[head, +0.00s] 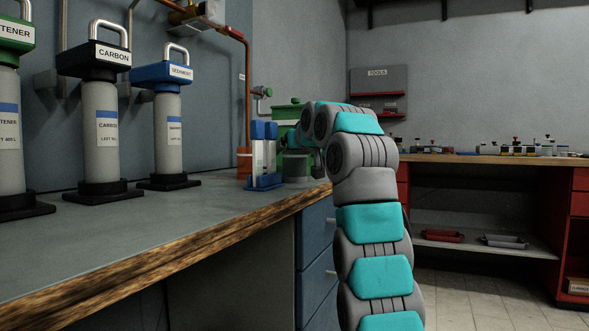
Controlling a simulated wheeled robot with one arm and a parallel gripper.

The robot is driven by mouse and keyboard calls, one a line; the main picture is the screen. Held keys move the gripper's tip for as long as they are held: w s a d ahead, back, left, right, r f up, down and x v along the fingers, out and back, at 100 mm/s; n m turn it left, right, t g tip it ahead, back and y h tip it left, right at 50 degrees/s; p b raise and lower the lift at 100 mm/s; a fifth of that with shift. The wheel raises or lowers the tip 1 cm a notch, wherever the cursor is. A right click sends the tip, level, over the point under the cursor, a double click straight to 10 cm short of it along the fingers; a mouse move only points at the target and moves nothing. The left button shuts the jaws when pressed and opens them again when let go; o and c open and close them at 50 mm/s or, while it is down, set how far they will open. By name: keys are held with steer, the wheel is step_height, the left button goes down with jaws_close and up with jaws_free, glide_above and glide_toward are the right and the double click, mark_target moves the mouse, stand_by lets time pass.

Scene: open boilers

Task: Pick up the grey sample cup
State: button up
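A small grey round-sided object (295,168), which looks like the grey sample cup, stands on the counter just right of a blue rack (265,160). Its upper part is partly covered by my arm. My arm reaches up from the lower right and bends over toward the counter's far end. My gripper (318,170) shows only as a small dark part hanging below the arm, close to the right of the cup. Its fingers are too small and hidden to tell whether they are open, shut or touching the cup.
The wood-edged counter (150,240) runs along the left; its front stretch is clear. Filter housings, including the carbon one (101,130) and the sediment one (167,125), stand along it. A green container (292,112) is behind the rack. A workbench (490,159) is at the back right.

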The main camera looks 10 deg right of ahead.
steer(key=c, duration=1)
steer(key=shift+r, duration=0.2)
